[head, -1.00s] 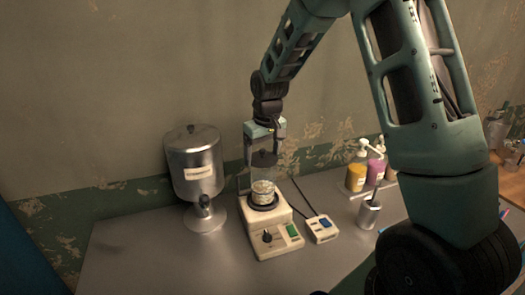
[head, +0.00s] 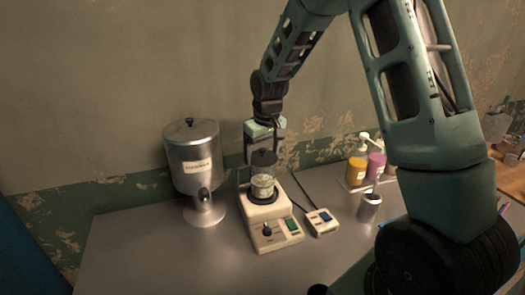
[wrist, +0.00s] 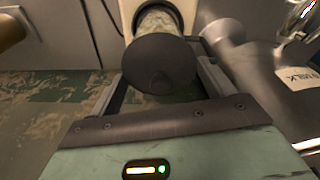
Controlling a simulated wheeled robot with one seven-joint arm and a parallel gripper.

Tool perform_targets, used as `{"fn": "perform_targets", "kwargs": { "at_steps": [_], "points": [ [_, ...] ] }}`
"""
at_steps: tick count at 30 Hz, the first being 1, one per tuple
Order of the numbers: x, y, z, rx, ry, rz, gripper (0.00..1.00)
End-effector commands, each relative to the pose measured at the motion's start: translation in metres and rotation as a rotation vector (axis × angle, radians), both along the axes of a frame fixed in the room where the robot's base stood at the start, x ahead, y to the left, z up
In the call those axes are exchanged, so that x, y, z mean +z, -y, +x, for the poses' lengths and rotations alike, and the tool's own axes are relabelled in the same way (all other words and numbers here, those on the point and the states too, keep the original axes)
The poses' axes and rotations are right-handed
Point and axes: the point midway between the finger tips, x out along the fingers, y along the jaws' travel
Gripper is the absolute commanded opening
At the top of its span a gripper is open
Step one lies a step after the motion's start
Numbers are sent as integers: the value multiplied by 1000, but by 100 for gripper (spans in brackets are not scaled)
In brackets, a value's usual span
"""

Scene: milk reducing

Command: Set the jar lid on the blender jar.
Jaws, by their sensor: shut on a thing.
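The dark round jar lid (head: 263,157) is between the fingers of my gripper (head: 264,154), which is shut on it. In the wrist view the lid (wrist: 160,65) has a small knob facing the camera, with a finger on each side. The clear blender jar (head: 262,184), with pale contents, stands upright on the cream blender base (head: 270,232). The lid is over the jar mouth, at or very near its rim; I cannot tell whether it is fully seated. In the wrist view the jar (wrist: 158,19) is partly hidden behind the lid.
A metal milk dispenser (head: 192,165) stands close on the left. A small control box (head: 322,222) is right of the base, with a metal cup (head: 369,207) and pump bottles (head: 358,170) farther right. The grey counter (head: 150,250) is clear at the front left.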

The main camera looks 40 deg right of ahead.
Motion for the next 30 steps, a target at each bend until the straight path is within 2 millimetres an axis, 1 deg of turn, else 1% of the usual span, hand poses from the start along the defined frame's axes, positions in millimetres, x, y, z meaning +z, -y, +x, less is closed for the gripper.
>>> {"fn": "perform_targets", "kwargs": {
  "at_steps": [14, 15, 16, 17, 26, 30],
  "points": [
    [-1, 0, 0, 0, 0, 0, 60],
    [-1, 0, 0, 0, 0, 0, 87],
    [-1, 0, 0, 0, 0, 0, 95],
    [-1, 0, 0, 0, 0, 0, 100],
    [-1, 0, 0, 0, 0, 0, 100],
    [2, 0, 0, 0, 0, 0, 100]
  ]
}}
